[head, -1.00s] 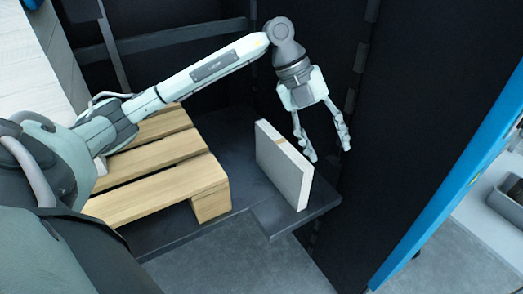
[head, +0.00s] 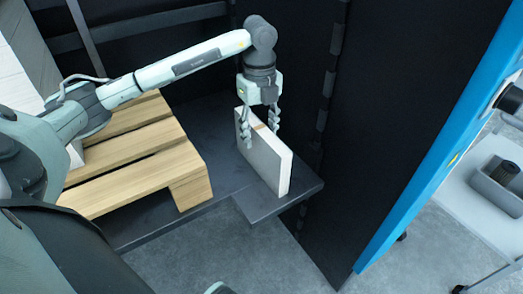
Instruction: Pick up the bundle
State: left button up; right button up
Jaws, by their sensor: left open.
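The bundle (head: 266,155) is a flat white slab with a tan strip on its top edge. It stands upright on its long edge on a dark platform, to the right of a wooden pallet. My left gripper (head: 260,125) points down over the bundle's far end. Its fingers are open, one on each side of the slab. I cannot tell whether either finger touches it. My right gripper is not in view.
The wooden pallet (head: 140,150) lies left of the bundle. The dark platform (head: 225,170) ends at a front corner near the bundle. A dark wall panel and a blue post (head: 430,165) stand to the right. A grey bin (head: 497,180) sits at the far right.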

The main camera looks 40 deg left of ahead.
pick_arm(q)
notch_tip(320, 180, down, 5)
jog(key=shift+r, duration=0.15)
jog(key=shift+c, duration=0.6)
grip_shut()
jog(key=shift+w+r, duration=0.1)
